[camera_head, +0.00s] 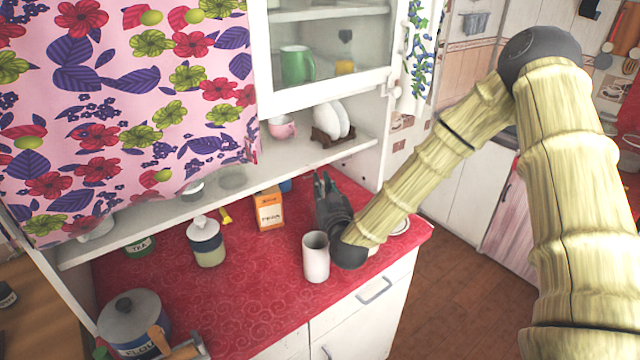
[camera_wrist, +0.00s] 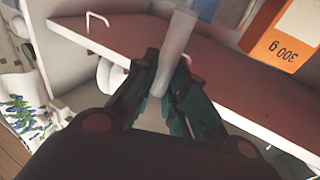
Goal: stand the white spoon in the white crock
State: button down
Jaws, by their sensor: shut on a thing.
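The white crock (camera_head: 316,258) stands upright on the red counter (camera_head: 255,295), near its front edge. My gripper (camera_head: 322,183) is just behind and above the crock, pointing up and away toward the shelf. In the wrist view my gripper (camera_wrist: 168,98) is shut on a pale, whitish stick-like piece, which I take to be the white spoon (camera_wrist: 176,50).
An orange box (camera_head: 269,209) stands behind and left of the crock; it also shows in the wrist view (camera_wrist: 285,38). A lidded jar (camera_head: 206,242) and a large canister (camera_head: 134,322) are farther left. A white shelf (camera_head: 310,155) overhangs the back.

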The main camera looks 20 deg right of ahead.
jog(key=shift+f, duration=0.2)
jog(key=c, duration=1.5)
grip_release()
jog(key=shift+o, duration=0.2)
jog(key=shift+r, duration=0.2)
jog(key=s+f+b, duration=0.1)
jog(key=s+b, duration=0.3)
jog(key=s, duration=0.8)
jog(key=shift+a, duration=0.25)
jog(key=shift+f, duration=0.1)
